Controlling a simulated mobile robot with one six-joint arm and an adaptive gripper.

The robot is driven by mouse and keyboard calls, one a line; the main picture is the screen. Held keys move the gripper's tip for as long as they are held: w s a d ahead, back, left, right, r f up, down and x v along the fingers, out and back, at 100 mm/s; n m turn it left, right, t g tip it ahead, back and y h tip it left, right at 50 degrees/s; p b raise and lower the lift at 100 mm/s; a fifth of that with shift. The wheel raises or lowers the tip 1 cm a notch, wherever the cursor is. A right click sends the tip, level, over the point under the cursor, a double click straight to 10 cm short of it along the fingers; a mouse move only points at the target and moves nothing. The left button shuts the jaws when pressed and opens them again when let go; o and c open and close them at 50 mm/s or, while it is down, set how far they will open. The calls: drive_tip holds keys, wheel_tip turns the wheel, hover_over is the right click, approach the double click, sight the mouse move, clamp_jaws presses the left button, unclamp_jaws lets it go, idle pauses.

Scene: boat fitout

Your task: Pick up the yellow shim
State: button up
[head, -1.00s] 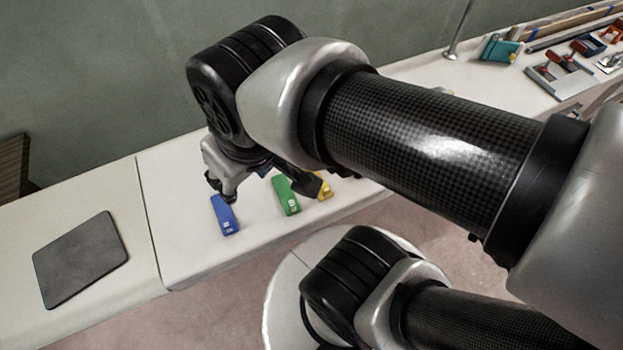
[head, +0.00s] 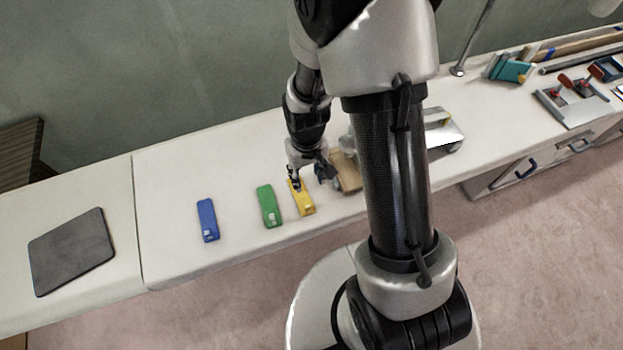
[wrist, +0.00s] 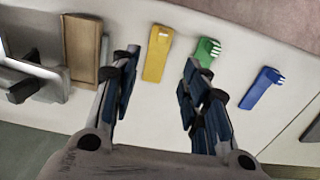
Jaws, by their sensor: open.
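The yellow shim (head: 302,200) lies flat on the white bench, to the right of the green shim (head: 269,206) and the blue shim (head: 207,220) in the head view. My gripper (head: 309,176) is above the far end of the yellow shim. In the wrist view the gripper (wrist: 165,80) is open and empty. The yellow shim (wrist: 157,54) shows between its fingers, nearer the left one. The green shim (wrist: 203,62) is partly hidden behind the right finger. The blue shim (wrist: 261,88) lies clear to the right.
A metal tool (head: 442,132) is farther right, partly behind my arm. A dark mat (head: 72,252) lies at the left. The bench between mat and blue shim is clear.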

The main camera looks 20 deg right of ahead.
sight(307, 203)
drive_tip(key=f+b, duration=0.2)
drive_tip(key=f, duration=0.3)
drive_tip(key=f+b, duration=0.2)
drive_tip(key=f, duration=0.4)
drive_tip(key=f+b, duration=0.2)
drive_tip(key=f, duration=0.4)
drive_tip(key=shift+w+a+f, duration=0.1)
drive_tip(key=shift+a+f, duration=0.1)
drive_tip(key=shift+a, duration=0.05)
drive_tip(key=shift+r, duration=0.1)
clamp_jaws()
